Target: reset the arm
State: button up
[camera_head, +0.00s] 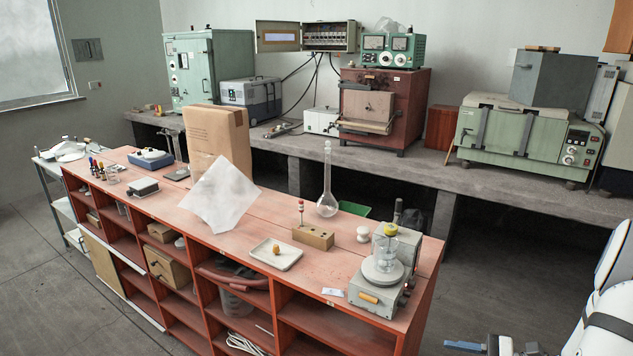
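My white arm (608,300) shows at the right edge, with a dark band around it. At the bottom right, low over the floor, is what appears to be my gripper (498,345), dark grey with a blue-grey piece reaching left. The lower frame edge cuts it off, so I cannot tell whether its fingers are open or shut. No object shows in it. It is apart from the red shelf bench (340,250), to the right of the bench's near end.
The red bench holds a balance with a glass vessel (382,268), a round flask (327,185), a wooden block (313,236), a white tray (277,254) and a cardboard box (217,140). A concrete bench (370,165) with ovens runs behind. Floor between them is open.

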jog(key=s+a+r+n+g+h, duration=0.3)
jog(key=s+a+r+n+h, duration=0.8)
jog(key=n, duration=0.7)
notch_tip(320, 180, up, 3)
jog(key=a+h, duration=0.2)
jog(key=h, duration=0.2)
jog(key=shift+a+f+n+g, duration=0.2)
jog(key=shift+a+n+g, duration=0.1)
jog(key=shift+a+n, duration=0.1)
